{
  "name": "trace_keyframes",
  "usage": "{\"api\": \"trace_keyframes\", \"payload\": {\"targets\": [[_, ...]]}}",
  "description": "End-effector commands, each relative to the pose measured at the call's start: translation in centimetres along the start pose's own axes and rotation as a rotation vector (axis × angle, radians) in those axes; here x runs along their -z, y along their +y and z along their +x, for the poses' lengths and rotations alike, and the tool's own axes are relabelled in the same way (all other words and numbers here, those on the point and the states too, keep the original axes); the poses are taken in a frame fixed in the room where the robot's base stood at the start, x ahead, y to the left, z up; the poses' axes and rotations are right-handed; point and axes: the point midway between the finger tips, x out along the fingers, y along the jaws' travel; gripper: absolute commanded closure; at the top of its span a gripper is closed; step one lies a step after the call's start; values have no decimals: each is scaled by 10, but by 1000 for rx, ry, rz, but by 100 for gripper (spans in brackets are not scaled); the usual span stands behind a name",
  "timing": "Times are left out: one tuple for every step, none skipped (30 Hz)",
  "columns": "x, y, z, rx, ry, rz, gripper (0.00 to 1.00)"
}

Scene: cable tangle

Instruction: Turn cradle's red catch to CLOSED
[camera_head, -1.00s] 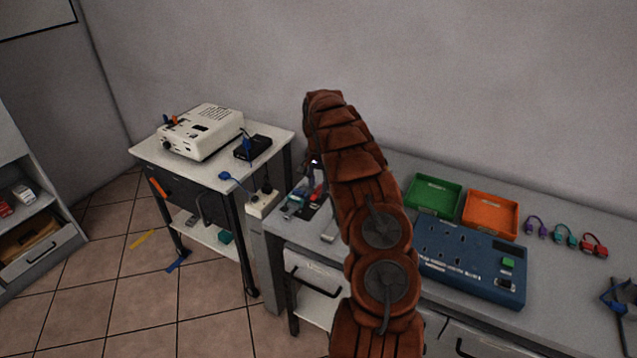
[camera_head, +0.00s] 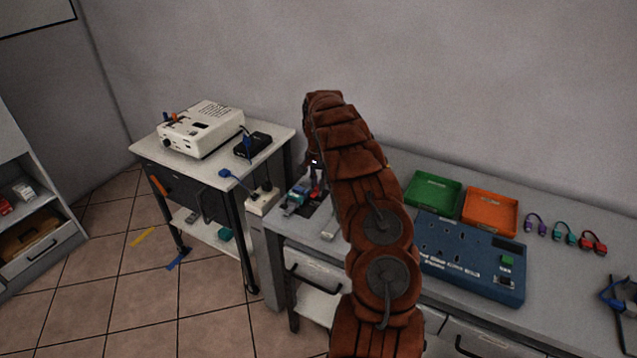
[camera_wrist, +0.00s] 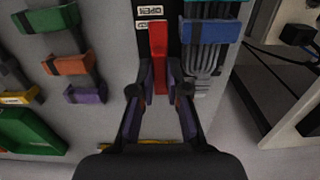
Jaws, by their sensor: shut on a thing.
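The red catch (camera_wrist: 158,50) is a long red bar on the dark cradle plate (camera_wrist: 172,12) in the wrist view. A small white label reading OPEN (camera_wrist: 150,11) lies by its far end. My gripper (camera_wrist: 160,88) is shut on the catch's near end, one dark finger on each side. Beside the catch, a grey cable bundle (camera_wrist: 205,60) runs under a blue clip (camera_wrist: 210,31). In the head view the cradle (camera_head: 314,208) is at the bench's left end, partly hidden by my arm. No CLOSED label is readable.
Green, orange and purple connectors (camera_wrist: 86,93) lie to the left in the wrist view. Green (camera_head: 433,193) and orange (camera_head: 490,212) trays and a blue panel (camera_head: 470,262) are right of my arm. A cart (camera_head: 160,152) with a white device stands left of the bench.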

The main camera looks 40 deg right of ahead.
Motion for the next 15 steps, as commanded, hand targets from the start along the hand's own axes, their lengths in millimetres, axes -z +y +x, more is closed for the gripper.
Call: {"api": "trace_keyframes", "payload": {"targets": [[0, 0, 0, 0, 0, -1, 100], [0, 0, 0, 0, 0, -1, 100], [0, 0, 0, 0, 0, -4, 100], [0, 0, 0, 0, 0, -7, 100], [0, 0, 1, 0, 0, -11, 100], [0, -1, 1, 1, 1, -18, 100], [0, -1, 1, 1, 1, -24, 100], [0, -1, 2, 1, 1, -32, 100], [0, -1, 2, 1, 2, -47, 100], [0, -1, 3, 1, 2, -59, 100], [0, -2, 3, 1, 2, -75, 100], [0, -1, 3, 2, 2, -95, 100], [0, -2, 4, 2, 3, -112, 100], [0, -2, 4, 3, 3, -134, 100], [0, -2, 5, 3, 3, -162, 100]]}}
